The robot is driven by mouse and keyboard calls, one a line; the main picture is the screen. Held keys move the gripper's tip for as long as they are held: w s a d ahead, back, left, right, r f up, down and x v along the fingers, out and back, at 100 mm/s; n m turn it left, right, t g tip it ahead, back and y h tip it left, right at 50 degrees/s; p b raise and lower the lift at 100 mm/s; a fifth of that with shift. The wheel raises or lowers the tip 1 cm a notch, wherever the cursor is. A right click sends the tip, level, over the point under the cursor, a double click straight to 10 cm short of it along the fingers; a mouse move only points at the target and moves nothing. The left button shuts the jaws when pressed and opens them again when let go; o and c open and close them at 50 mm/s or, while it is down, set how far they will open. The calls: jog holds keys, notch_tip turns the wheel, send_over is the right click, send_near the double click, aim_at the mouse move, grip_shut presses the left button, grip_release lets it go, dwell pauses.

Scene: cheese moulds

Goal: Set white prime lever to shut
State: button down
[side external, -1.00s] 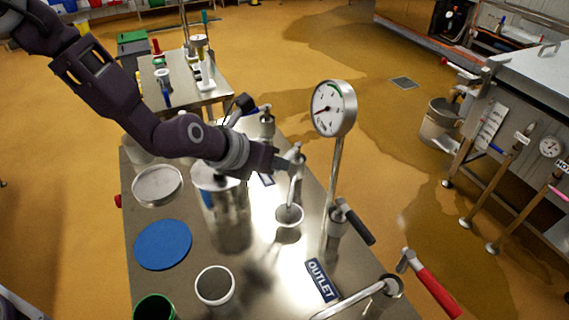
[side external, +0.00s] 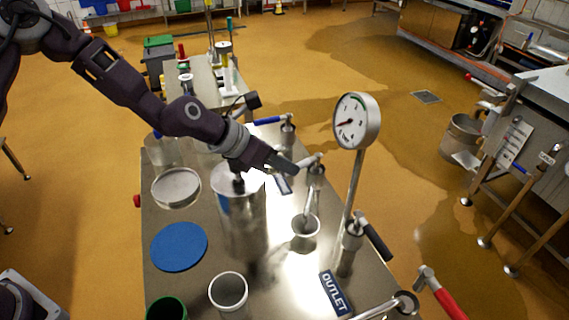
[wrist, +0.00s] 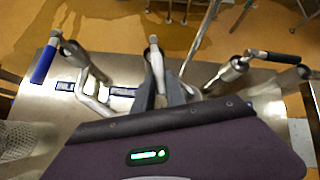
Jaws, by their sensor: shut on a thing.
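The white prime lever (wrist: 157,66) is a pale grip on the middle valve, running from the valve top back toward my gripper in the wrist view. In the side external view the lever (side external: 309,160) shows as a short pale bar above its upright valve pipe. My gripper (wrist: 160,92) is shut on the lever, with one dark finger on each side of it. In the side external view my gripper (side external: 290,167) reaches in from the upper left. The fingers hide the lever's near end, and I cannot read the valve's exact angle.
A blue lever (side external: 267,121) stands behind and a black lever (side external: 377,241) in front. A round gauge (side external: 357,121) rises close by on a thin pole. A red lever (side external: 449,303) is at the front right. A steel canister (side external: 241,215) stands below my wrist.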

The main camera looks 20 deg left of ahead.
jog(key=shift+w+r, duration=0.1)
jog(key=shift+w, duration=0.05)
jog(key=c, duration=1.4)
grip_release()
jog(key=shift+o, duration=0.2)
